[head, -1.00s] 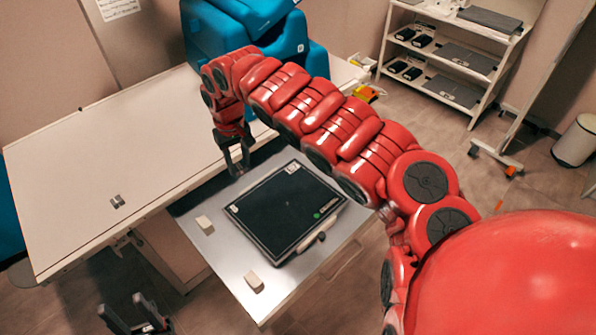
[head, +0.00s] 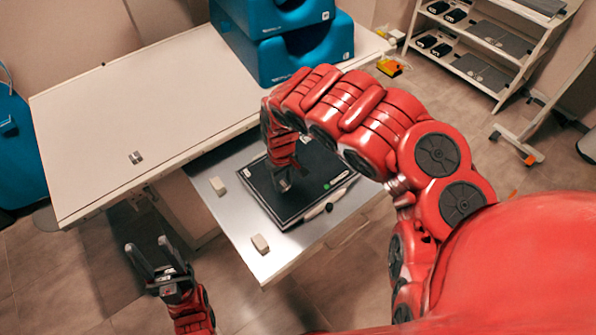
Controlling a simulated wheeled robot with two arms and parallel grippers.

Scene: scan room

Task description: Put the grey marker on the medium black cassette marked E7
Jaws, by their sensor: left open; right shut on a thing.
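A medium black cassette (head: 318,168) lies flat on the metal shelf at the table's front, its pale handle facing the front right. Its marking is too small to read. My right gripper (head: 284,186) points down over the left part of the cassette. It is shut on a small grey thing, apparently the grey marker, mostly hidden by the fingers and arm. I cannot tell whether that thing touches the cassette. My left gripper (head: 153,262) is open and empty at lower left, off the shelf's left side.
Two pale blocks, one (head: 217,186) left of the cassette and another (head: 260,243) near the shelf's front, lie on the shelf (head: 240,218). The white tabletop (head: 150,110) holds a small metal piece (head: 136,157) and blue padded blocks (head: 285,50). A rack (head: 480,70) stands back right.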

